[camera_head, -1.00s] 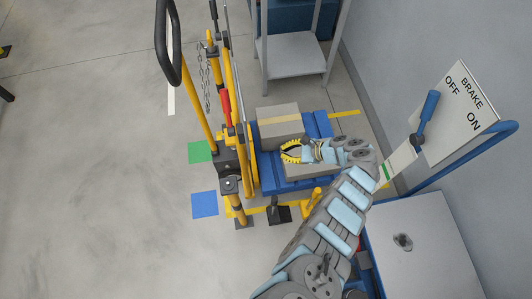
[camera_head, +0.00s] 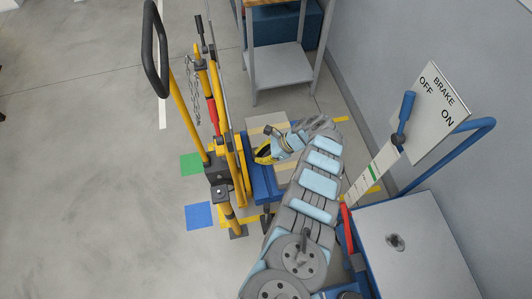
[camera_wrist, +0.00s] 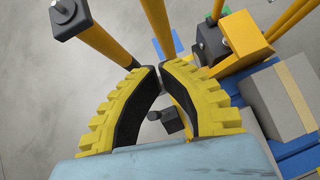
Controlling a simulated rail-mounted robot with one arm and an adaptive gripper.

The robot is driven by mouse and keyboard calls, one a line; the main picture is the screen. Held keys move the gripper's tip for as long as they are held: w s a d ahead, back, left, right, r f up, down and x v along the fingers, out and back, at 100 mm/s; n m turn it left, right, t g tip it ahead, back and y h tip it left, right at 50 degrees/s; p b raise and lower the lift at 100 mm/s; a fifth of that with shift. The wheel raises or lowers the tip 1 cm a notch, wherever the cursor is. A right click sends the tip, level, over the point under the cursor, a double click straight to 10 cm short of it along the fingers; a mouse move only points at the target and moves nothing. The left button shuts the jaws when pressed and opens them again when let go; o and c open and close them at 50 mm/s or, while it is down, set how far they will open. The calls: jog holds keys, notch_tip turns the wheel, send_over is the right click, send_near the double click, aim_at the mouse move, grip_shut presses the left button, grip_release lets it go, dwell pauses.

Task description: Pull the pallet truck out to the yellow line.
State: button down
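The yellow pallet truck (camera_head: 239,165) stands upright beside a blue pallet (camera_head: 258,182). Its black loop handle (camera_head: 148,50) rises at upper left, with a red grip (camera_head: 213,115) on a yellow bar. Its yellow bars also show in the wrist view (camera_wrist: 108,45). My gripper (camera_head: 261,152) is just right of the truck's upright, above the pallet. In the wrist view its yellow-backed fingers (camera_wrist: 159,67) curve together at the tips, with nothing seen between them. Yellow floor strips lie near the truck's base (camera_head: 248,219) and beyond the pallet (camera_head: 341,119).
A grey box (camera_head: 268,122) with tan tape lies on the pallet. A grey metal stand (camera_head: 280,70) is behind. A brake sign (camera_head: 430,115) and blue lever (camera_head: 405,115) are at right. Green (camera_head: 191,164) and blue (camera_head: 199,216) floor squares lie left; the floor further left is clear.

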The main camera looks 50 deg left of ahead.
aim_at(235, 166)
jog(key=s+a+f, duration=0.1)
jog(key=s+a, duration=0.1)
jog(key=s, duration=0.1)
jog(key=s+a+f, duration=0.1)
jog(key=shift+s+a+f, duration=0.15)
jog(key=shift+a+f, duration=0.1)
jog(key=shift+f, duration=0.1)
jog(key=shift+s+a+p, duration=0.3)
jog(key=shift+s+a, duration=0.1)
jog(key=shift+s, duration=0.1)
